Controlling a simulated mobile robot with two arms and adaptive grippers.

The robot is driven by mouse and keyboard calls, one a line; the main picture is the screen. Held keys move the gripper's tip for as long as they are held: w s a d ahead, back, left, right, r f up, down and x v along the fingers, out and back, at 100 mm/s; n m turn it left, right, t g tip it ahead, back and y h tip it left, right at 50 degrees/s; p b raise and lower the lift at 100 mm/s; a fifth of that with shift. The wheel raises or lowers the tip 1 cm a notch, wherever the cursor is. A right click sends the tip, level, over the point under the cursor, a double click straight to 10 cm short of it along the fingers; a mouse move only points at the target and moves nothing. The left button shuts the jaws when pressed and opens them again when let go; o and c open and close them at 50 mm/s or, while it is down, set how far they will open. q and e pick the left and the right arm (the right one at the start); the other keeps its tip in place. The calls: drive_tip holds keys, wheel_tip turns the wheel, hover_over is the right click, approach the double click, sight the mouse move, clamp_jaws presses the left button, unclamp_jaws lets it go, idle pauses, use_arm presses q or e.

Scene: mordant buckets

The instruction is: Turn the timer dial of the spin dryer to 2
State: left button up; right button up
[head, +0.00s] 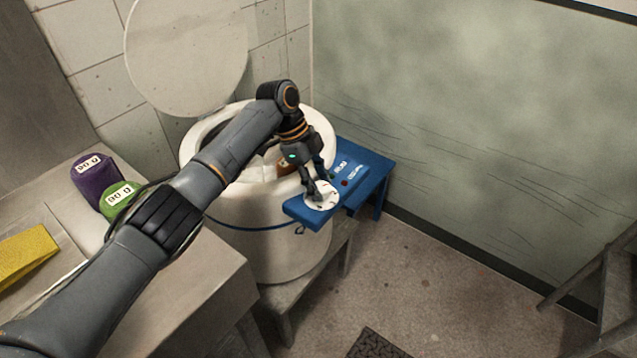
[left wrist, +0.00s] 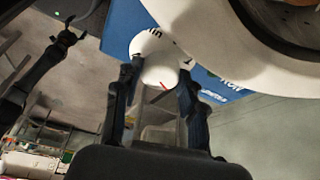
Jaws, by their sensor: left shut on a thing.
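The spin dryer is a white drum (head: 262,235) with its round lid (head: 185,55) raised. A blue control panel (head: 352,182) juts from its right side. The white, numbered timer dial (head: 328,201) sits near the panel's front end. My left gripper (head: 315,194) comes down from above and is shut on the dial's knob. The numbers are partly hidden, so I cannot read the setting. My right gripper (left wrist: 68,36) shows small and dark in the left wrist view.
A grey bench (head: 175,290) at left holds purple (head: 95,180) and green (head: 120,200) labelled weights and a yellow cloth-like item (head: 25,255). A wall stands behind the panel. A stool-like frame (head: 615,290) is at far right. Floor in front is mostly clear, with a dark grate (head: 375,345).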

use_arm(q)
drive_tip(key=shift+f, duration=0.1)
drive_tip(key=o, duration=1.1)
drive_tip(key=shift+a+r, duration=0.1)
drive_tip(key=shift+r, duration=0.2)
drive_tip(key=v, duration=1.1)
drive_tip(key=shift+w+a+r, duration=0.1)
drive_tip(key=shift+r, duration=0.05)
